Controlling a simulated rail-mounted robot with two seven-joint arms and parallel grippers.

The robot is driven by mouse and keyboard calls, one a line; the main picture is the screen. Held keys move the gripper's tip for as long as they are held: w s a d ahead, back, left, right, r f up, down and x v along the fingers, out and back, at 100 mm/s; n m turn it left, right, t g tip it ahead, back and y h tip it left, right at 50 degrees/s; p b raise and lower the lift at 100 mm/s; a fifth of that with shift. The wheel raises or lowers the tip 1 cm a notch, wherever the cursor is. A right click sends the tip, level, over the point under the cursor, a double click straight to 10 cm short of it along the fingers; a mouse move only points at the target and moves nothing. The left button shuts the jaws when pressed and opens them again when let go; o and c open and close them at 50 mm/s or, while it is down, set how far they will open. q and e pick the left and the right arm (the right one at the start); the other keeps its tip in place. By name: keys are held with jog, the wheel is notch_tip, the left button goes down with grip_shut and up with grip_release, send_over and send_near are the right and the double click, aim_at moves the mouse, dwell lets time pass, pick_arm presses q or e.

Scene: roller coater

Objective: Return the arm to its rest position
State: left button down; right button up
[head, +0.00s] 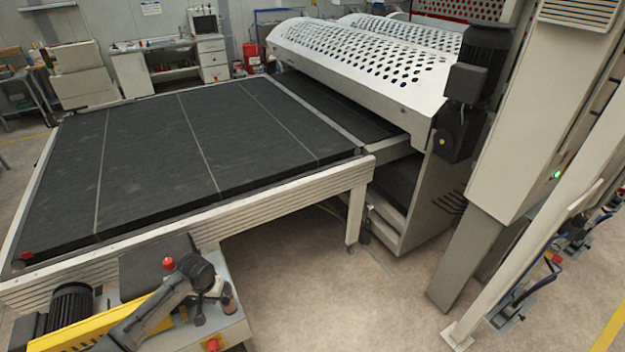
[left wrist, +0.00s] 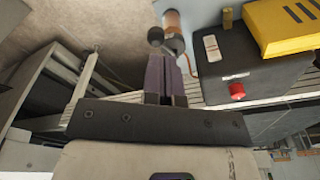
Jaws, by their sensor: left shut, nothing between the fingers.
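My left arm comes in at the lower left of the head view, low at the front edge of the machine's table. Its left gripper (head: 199,310) is small there and points downward, close to a control panel. In the left wrist view, the two dark fingers of my left gripper (left wrist: 162,62) lie together, shut and empty. A copper-coloured cylinder (left wrist: 176,26) shows beyond the fingertips; I cannot tell whether anything touches it. My right gripper is not in view.
The dark table (head: 190,140) lies behind the arm, with a white perforated roller cover (head: 350,65) at its far right. A black box with a red button (left wrist: 237,90) stands beside the fingers, near a yellow housing (left wrist: 285,25). The floor (head: 330,300) to the right is clear.

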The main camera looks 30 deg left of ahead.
pick_arm(q)
jog(key=w+d+r+m+t+y, duration=0.25)
jog(key=d+r+m+t, duration=0.25)
jog(key=d+r+m, duration=0.5)
jog(key=s+d+r+n+h+p, duration=0.1)
jog(key=s+d+r+h+p, duration=0.3)
jog(key=s+d, duration=0.95)
jog(key=s+d+f+g, duration=0.1)
jog(key=s+d+f, duration=0.1)
jog(key=s, duration=0.3)
jog(key=s+d+f+n+g, duration=0.1)
jog(key=s+d, duration=0.3)
jog(key=s, duration=0.1)
jog(key=shift+d+f+y, duration=0.2)
jog(key=shift+f+y, duration=0.15)
